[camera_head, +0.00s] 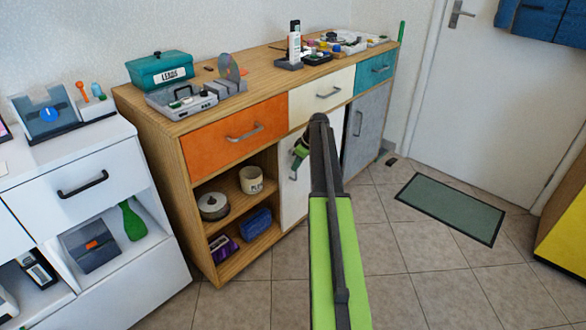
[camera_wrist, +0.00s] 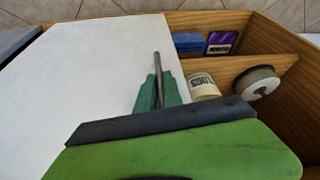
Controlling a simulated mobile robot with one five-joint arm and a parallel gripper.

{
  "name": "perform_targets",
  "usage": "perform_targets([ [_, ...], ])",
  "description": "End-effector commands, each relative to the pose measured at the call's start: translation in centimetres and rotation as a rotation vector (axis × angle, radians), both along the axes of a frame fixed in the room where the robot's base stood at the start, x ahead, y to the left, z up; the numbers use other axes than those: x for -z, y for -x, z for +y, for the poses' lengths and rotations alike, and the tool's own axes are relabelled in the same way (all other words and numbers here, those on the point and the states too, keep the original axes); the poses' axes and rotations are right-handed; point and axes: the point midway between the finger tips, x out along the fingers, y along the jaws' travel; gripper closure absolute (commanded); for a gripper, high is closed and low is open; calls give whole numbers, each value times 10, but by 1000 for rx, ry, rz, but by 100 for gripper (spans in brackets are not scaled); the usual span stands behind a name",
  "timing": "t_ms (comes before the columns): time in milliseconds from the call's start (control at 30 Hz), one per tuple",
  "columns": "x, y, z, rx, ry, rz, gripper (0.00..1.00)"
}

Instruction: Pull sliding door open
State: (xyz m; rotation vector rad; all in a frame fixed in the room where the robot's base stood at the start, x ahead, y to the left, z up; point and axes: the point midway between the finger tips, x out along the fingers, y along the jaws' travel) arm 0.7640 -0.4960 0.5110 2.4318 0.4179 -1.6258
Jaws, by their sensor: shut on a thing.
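The white sliding door (camera_head: 294,196) covers the middle bay of the wooden cabinet, below the cream drawer. It also fills the left of the wrist view (camera_wrist: 95,75). My gripper (camera_head: 299,158) is at the door's front face, near its upper part, partly hidden by my arm in the head view. In the wrist view my green fingers (camera_wrist: 159,90) are closed on the slim dark door handle (camera_wrist: 157,68). The shelf bay to the left of the door stands open.
A grey door (camera_head: 366,127) closes the right bay. A green mat (camera_head: 450,207) lies on the tiled floor, which is otherwise mostly clear.

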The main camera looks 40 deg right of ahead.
Motion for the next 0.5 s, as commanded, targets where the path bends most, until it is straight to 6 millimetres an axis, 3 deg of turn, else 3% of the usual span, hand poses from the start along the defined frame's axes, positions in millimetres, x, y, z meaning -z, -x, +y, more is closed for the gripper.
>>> perform_targets([
  [400, 0, -10, 15, -23, 0, 4, 100],
  [433, 0, -11, 16, -24, 1, 4, 85],
  [500, 0, -12, 17, -25, 1, 3, 76],
])
